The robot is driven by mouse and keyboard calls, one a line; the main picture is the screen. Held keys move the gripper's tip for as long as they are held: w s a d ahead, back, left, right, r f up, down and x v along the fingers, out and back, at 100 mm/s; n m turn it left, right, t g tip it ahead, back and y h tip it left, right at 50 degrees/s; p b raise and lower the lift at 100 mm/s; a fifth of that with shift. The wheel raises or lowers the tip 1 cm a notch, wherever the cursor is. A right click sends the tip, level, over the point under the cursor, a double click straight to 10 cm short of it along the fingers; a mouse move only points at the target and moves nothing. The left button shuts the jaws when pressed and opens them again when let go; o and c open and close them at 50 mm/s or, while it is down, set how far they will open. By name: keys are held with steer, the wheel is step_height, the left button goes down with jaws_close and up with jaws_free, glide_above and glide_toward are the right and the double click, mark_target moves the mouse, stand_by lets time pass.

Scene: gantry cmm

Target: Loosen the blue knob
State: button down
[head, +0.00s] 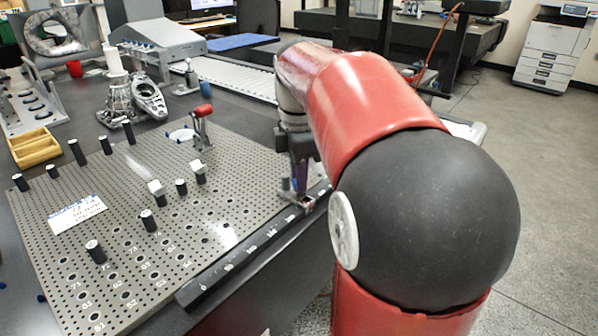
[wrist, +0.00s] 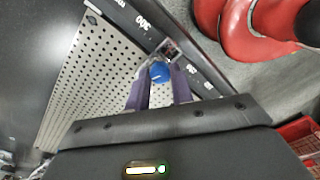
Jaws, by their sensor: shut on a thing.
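The blue knob (wrist: 160,73) shows in the wrist view, small and round, at the edge of the perforated plate (wrist: 95,65). It sits beside a small metal block (wrist: 167,50) by the dark numbered rail (wrist: 205,87). My gripper (wrist: 159,80) reaches to it with one purple finger on each side and is shut on it. In the head view my gripper (head: 299,196) points down at the plate's right edge, over the rail (head: 250,250). The knob cannot be made out there, hidden by the fingers.
Dark posts (head: 147,220) and a red-handled toggle clamp (head: 202,118) stand on the plate left of my gripper. A wooden tray (head: 34,148) and a metal casting (head: 148,98) lie farther left. Open floor (head: 545,200) is at the right.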

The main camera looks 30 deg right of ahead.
stand_by(0.5)
steer(key=c, duration=1.2)
jaws_free()
steer(key=shift+r, duration=0.1)
step_height(320, 180, up, 8)
steer(key=shift+f, duration=0.15)
